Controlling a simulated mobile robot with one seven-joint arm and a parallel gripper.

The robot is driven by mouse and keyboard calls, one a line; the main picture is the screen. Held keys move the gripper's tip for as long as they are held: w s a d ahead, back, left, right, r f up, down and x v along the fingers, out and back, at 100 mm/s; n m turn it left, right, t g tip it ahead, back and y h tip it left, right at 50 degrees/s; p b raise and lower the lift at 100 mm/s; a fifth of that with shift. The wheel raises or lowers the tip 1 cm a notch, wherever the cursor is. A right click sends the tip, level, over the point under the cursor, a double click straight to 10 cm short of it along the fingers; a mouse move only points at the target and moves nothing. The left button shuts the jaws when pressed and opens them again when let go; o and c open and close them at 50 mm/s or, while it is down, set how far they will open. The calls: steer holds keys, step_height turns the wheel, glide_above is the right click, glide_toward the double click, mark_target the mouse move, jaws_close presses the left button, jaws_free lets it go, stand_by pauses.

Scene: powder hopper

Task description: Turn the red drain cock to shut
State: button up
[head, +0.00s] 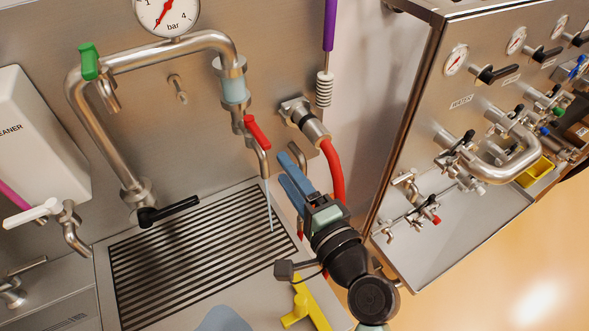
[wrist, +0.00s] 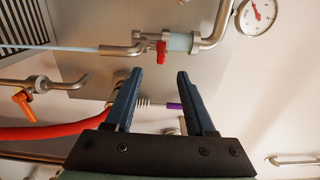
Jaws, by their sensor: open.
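The red drain cock (head: 257,132) sits below a sight glass (head: 235,90) on the steel pipe. In the head view its lever slants down to the right beside the outlet. In the wrist view the red drain cock (wrist: 162,52) shows beyond the fingertips, roughly between them. A thin pale stream (head: 269,205) runs from the outlet spout (head: 263,163) down to the drain grate (head: 200,250). My gripper (head: 283,168) is right of and below the cock, apart from it. In the wrist view my gripper (wrist: 159,73) is open with nothing between its blue fingers.
A red hose (head: 333,170) on a wall fitting hangs close behind and right of my gripper. A green-handled valve (head: 89,62) and a black lever (head: 168,212) are on the pipe to the left. A valve panel (head: 465,110) stands at the right.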

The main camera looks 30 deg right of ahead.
mark_target(268, 149)
steer(key=w, duration=0.8)
steer(key=shift+w+a, duration=0.25)
steer(key=shift+w, duration=0.1)
jaws_close()
